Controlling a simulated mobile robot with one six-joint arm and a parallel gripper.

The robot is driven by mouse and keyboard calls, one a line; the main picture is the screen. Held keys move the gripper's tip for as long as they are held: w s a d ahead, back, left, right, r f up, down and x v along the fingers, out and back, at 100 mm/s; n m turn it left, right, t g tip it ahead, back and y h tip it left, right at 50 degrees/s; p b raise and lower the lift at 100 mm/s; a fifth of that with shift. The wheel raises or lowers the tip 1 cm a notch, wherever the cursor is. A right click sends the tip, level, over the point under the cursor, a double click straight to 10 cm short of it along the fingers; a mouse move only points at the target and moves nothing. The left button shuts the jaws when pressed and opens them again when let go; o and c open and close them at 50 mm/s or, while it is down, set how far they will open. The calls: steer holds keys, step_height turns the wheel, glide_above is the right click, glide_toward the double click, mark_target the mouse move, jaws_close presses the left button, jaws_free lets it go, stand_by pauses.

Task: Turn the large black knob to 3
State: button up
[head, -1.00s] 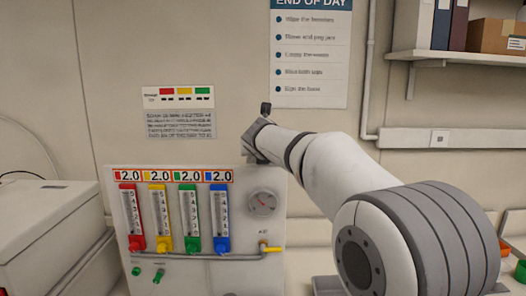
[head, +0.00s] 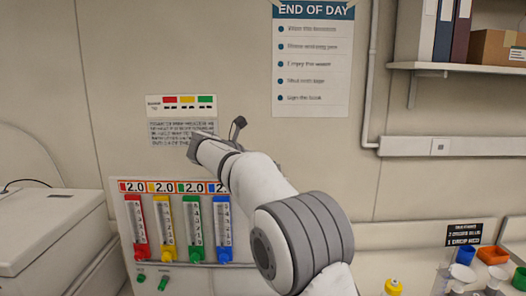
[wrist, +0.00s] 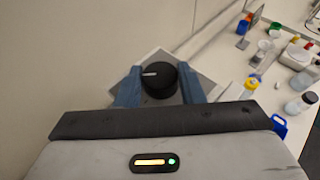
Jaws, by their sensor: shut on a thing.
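The large black knob (wrist: 158,80) shows in the wrist view, round, with a white pointer line on its face aimed to the left of the picture. My gripper (wrist: 160,88) has its two blue fingers on either side of the knob and is shut on it. The knob sits in front of a grey-white plate (wrist: 202,84). The scale marks around the knob cannot be made out. In the head view my gripper end (head: 197,148) is in front of the wall above the flowmeter panel (head: 124,213); the knob is hidden there.
The panel has red (head: 138,222), yellow (head: 164,224), green (head: 193,222) and blue (head: 222,222) flow tubes, each labelled 2.0. A white box-shaped unit (head: 45,225) stands at left. Bottles and cups stand on the bench (wrist: 256,90) to the right.

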steer(key=m+g+h, duration=0.1)
steer(key=m+g, duration=0.1)
steer(key=shift+w+a+m+h+p, duration=0.2)
steer(key=shift+m+h+p, duration=0.1)
steer(key=shift+h+p, duration=0.1)
steer(key=shift+m+g+h, duration=0.3)
steer(key=shift+m+g, duration=0.1)
steer(key=shift+g, duration=0.2)
steer(key=shift+w+m+g+h, duration=0.1)
steer(key=shift+m+g+h, duration=0.3)
steer(key=shift+m+g, duration=0.55)
steer(key=o, duration=1)
steer(key=shift+r+n+t+y, duration=0.1)
steer(key=shift+n+t+y, duration=0.2)
steer(key=shift+n+t, duration=0.35)
